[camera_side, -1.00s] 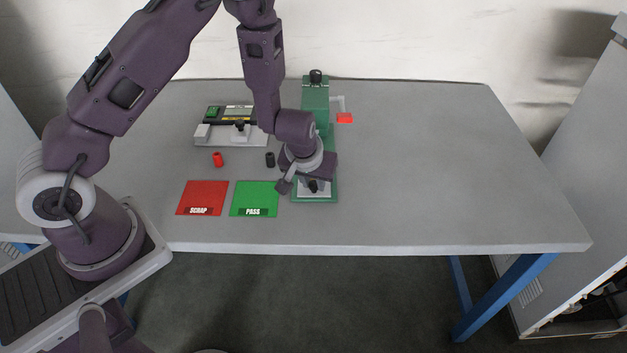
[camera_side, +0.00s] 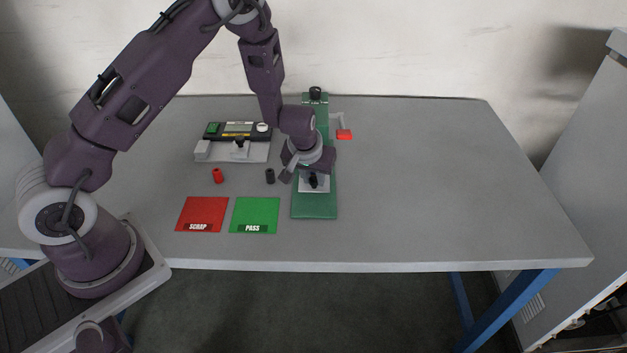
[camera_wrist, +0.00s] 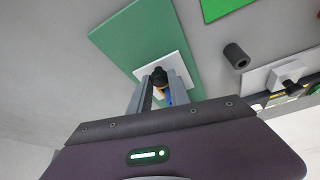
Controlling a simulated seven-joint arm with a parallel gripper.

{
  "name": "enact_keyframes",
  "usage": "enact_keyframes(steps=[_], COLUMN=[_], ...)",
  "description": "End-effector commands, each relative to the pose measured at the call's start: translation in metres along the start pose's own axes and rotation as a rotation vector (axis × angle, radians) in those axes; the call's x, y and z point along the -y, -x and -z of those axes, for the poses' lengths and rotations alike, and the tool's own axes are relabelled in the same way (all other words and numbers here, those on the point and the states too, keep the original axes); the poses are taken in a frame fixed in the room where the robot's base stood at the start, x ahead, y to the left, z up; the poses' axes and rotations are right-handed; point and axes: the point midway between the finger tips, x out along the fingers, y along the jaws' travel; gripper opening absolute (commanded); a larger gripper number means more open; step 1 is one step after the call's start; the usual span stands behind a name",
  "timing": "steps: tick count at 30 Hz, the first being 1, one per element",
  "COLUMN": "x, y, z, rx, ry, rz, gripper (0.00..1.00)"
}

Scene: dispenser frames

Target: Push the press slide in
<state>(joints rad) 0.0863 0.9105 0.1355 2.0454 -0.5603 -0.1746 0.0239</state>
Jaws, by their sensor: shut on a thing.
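The press is a long green base (camera_side: 314,206) with a green upright at its far end. Its slide is a light plate (camera_side: 318,189) with a black knob (camera_side: 313,180) on top, lying on the base. My gripper (camera_side: 312,175) is over the slide and shut on the black knob. In the wrist view the two grey fingers (camera_wrist: 161,90) close around the knob (camera_wrist: 159,76), and the light plate (camera_wrist: 144,72) shows beneath them on the green base (camera_wrist: 132,38). A bit of blue and yellow shows between the fingers. The press throat is hidden behind my wrist.
Left of the press are a red cylinder (camera_side: 217,176), a black cylinder (camera_side: 270,176), a gauge with a display (camera_side: 238,128), a red SCRAP mat (camera_side: 202,211) and a green PASS mat (camera_side: 254,212). The table's right side is clear.

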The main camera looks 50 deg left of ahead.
Motion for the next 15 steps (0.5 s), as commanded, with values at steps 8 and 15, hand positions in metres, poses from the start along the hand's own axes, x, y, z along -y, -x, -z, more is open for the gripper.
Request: enact_keyframes(steps=[8,15], x=[-0.0005,-0.0005], y=[0.0003,0.0035], z=[-0.0001,0.0001], rx=[-0.001,-0.002], ry=[-0.001,-0.001], rz=[-0.001,0.0], gripper=[0.45,0.45])
